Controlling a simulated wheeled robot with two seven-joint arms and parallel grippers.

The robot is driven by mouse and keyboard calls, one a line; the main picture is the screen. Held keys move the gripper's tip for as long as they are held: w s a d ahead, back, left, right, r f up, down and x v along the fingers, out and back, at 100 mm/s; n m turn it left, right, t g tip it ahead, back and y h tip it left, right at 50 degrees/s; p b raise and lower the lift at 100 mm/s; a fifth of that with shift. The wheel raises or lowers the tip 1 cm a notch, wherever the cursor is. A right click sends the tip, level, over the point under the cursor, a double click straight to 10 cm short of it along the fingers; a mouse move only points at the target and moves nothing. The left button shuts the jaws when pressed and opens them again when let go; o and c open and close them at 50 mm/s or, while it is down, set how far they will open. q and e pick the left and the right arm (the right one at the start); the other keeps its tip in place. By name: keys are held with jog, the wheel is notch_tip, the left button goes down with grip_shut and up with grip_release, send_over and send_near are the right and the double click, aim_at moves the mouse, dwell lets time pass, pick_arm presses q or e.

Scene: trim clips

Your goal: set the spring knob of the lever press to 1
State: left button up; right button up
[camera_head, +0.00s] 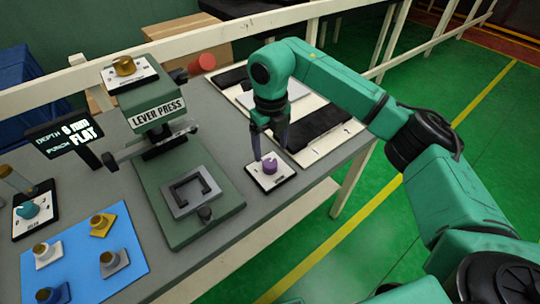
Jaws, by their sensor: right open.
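The green lever press (165,108) stands on the grey bench, with a brass knob (124,66) on a white dial plate on its top. A purple knob (269,167) sits on a small white dial plate (284,174) to the right of the press base. A teal knob (30,210) is on another dial plate at the far left. The dial lettering is too small to read, so I cannot tell which is the spring knob or its setting. My right gripper (270,151) points down, open, its fingertips just above the purple knob. My left gripper is not in view.
A display (65,137) reads depth 6 mm, punch flat. A blue mat (75,272) holds several knob-like punches at the front left. A dark bracket (190,192) lies on the press base. White trays with black pads (318,128) and a red cylinder (202,64) are behind.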

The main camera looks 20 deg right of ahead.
aim_at(270, 163)
jog(key=f, duration=0.3)
jog(key=f+p, duration=0.1)
jog(key=f, duration=0.1)
jog(key=shift+w+f, duration=0.15)
jog(key=shift+w, duration=0.15)
jog(key=shift+s+f, duration=0.1)
jog(key=shift+f, duration=0.15)
jog(key=shift+c, duration=0.9)
grip_shut()
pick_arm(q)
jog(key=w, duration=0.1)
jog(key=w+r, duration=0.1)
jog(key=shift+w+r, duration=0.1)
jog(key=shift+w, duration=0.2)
